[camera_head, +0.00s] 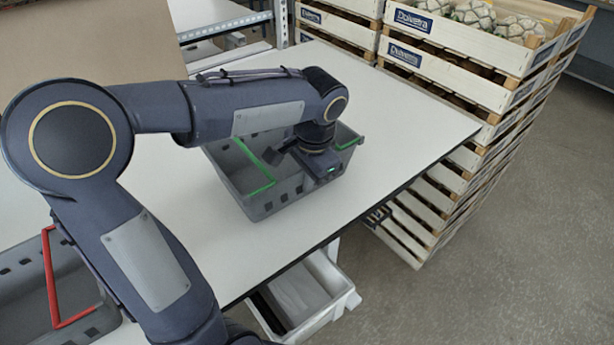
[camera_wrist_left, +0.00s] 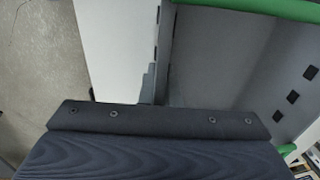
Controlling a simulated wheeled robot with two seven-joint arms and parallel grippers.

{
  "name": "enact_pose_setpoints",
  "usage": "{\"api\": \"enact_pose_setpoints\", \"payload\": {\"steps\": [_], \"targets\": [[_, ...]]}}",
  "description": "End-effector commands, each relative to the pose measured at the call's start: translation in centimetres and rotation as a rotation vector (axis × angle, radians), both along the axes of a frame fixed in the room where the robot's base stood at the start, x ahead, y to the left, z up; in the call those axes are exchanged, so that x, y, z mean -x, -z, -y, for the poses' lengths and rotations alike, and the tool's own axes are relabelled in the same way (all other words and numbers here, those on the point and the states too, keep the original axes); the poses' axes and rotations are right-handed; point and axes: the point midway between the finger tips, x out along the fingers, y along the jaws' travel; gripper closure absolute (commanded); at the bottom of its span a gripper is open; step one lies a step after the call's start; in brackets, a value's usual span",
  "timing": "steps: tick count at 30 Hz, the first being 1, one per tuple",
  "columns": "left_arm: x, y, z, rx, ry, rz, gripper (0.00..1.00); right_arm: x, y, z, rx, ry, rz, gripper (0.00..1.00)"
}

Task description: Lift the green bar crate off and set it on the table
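The green bar crate (camera_head: 290,195) is a grey crate with two green bars, and it appears to rest level on the white table (camera_head: 400,140). My left gripper (camera_head: 318,165) reaches down from above at the crate's near right side, between the green bars. In the left wrist view the crate's grey wall (camera_wrist_left: 163,55) runs up from the gripper's edge, with the crate's inside to its right and a green bar along the top. The fingertips are hidden behind the gripper body, so I cannot tell whether they hold the wall. My right gripper is not in view.
A grey crate with a red bar (camera_head: 52,275) is at the lower left, partly behind my arm. Stacked wooden crates (camera_head: 450,40) stand along the table's far right edge. A white bin (camera_head: 305,295) is below the front edge. The table right of the green bar crate is clear.

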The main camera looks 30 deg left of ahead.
Motion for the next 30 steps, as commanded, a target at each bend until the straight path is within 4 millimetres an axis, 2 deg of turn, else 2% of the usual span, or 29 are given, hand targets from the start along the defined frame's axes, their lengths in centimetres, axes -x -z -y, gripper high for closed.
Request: {"api": "enact_pose_setpoints", "payload": {"steps": [25, 30], "targets": [[-0.04, 0.82, 0.00, -0.001, 0.000, 0.003, 1.00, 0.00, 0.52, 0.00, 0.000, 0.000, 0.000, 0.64], [-0.03, 0.84, 0.00, -0.001, 0.000, 0.001, 0.77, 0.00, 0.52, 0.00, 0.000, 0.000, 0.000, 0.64]]}}
